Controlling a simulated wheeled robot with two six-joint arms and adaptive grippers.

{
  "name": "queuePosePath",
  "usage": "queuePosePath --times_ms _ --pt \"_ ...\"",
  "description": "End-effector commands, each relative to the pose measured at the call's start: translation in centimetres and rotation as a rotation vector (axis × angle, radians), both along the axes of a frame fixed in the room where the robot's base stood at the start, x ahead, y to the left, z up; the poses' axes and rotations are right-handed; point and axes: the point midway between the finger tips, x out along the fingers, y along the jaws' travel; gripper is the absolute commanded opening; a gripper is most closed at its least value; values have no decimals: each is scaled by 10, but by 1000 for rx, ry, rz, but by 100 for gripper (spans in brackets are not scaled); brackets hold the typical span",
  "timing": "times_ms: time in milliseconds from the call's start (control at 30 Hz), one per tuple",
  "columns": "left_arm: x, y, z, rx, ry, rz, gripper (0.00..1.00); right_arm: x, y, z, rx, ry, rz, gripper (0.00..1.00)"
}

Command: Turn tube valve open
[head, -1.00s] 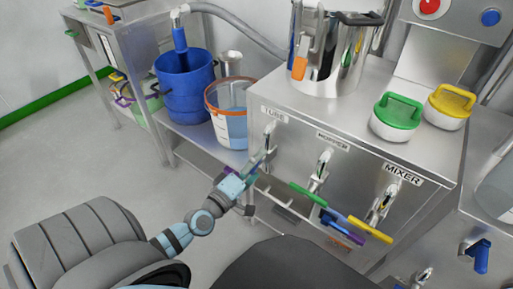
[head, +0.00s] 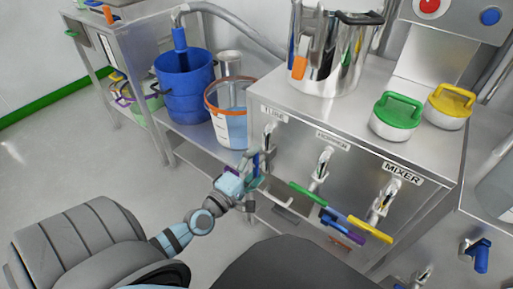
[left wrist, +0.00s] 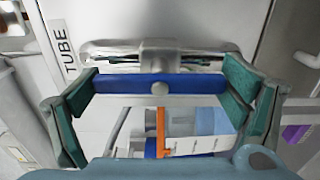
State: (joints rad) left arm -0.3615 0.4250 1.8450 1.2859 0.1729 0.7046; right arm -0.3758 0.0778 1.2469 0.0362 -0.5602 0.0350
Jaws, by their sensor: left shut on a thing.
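The tube valve (head: 268,136) is a metal tap on the steel front panel, under the TUBE label (head: 272,114); the label also shows in the left wrist view (left wrist: 65,50). Its blue handle (left wrist: 158,84) lies crosswise between my two green finger pads. My left gripper (left wrist: 160,90) is shut on this handle, one pad at each end of the visible bar. In the head view, my left gripper (head: 252,176) is below the tap and hides part of the handle. My right gripper is not in view.
The hopper valve (head: 322,162) with a green handle (head: 307,194) and the mixer valve (head: 385,196) with a yellow handle (head: 370,230) are to the right. A clear orange-rimmed bucket (head: 230,128) and a blue bucket (head: 185,90) stand behind on the lower shelf.

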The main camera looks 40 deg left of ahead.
Motion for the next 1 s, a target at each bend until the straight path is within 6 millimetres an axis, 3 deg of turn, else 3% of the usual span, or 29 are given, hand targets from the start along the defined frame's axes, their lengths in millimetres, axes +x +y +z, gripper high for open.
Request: queuePosePath --times_ms 67,100,133,467,567,900,1000 --pt "0 0 -1 -7 2 1 63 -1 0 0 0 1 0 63" --pt "0 0 -1 -6 2 1 98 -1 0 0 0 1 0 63" --pt "0 0 -1 -6 2 1 100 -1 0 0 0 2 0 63" --pt "-1 0 0 -3 1 0 100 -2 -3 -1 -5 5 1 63" --pt "-10 0 -2 -1 4 0 100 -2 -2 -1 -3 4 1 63" --pt "-97 -2 -1 -3 6 -1 100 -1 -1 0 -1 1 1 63" --pt "-113 -2 -1 -2 4 0 100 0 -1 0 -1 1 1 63"
